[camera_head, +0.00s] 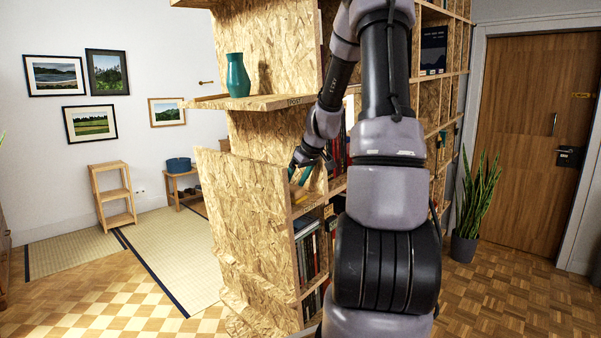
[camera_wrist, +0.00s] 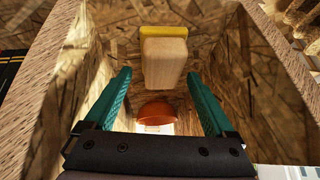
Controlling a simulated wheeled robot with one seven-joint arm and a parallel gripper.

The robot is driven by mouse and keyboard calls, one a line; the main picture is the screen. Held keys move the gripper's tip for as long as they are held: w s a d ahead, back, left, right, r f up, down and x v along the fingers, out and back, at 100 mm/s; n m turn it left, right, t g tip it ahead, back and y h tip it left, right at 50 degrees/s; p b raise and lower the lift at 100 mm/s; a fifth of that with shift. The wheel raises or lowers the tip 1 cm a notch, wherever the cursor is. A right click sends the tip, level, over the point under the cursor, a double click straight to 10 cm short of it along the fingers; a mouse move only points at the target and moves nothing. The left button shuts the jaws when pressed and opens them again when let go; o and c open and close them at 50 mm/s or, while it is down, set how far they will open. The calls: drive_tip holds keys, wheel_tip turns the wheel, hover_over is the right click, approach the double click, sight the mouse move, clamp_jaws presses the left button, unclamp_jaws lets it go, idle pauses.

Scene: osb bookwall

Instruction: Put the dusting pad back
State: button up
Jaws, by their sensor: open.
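In the wrist view, a pale wooden block with a yellow layer along its top edge (camera_wrist: 164,62), which looks like the dusting pad, is inside an OSB shelf compartment (camera_wrist: 222,62). My gripper (camera_wrist: 159,76) is open, with one teal finger on each side of the block's line. Gaps show between the block and both fingers. In the head view my gripper (camera_head: 300,172) reaches into the low open compartment at the shelf's near end; the pad cannot be made out clearly there.
An orange-red rounded object (camera_wrist: 156,113) shows below the block, between the fingers. Compartment walls stand close on both sides. Books (camera_head: 308,256) fill the shelf below. A teal vase (camera_head: 238,75) stands on the ledge above. A plant (camera_head: 479,200) stands by the door.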

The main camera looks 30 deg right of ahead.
drive_tip(key=v, duration=1.2)
drive_tip(key=s+a+r+m, duration=0.3)
drive_tip(key=s+a+r, duration=0.4)
drive_tip(key=a, duration=0.4)
drive_tip(key=s+a+m, duration=0.2)
drive_tip(key=s+a, duration=0.1)
drive_tip(key=s, duration=0.4)
drive_tip(key=s+a+r+m+t, duration=0.1)
drive_tip(key=s+a+m, duration=0.2)
drive_tip(key=s, duration=0.4)
drive_tip(key=shift+s+a+t, duration=0.25)
drive_tip(key=shift+a+t, duration=0.05)
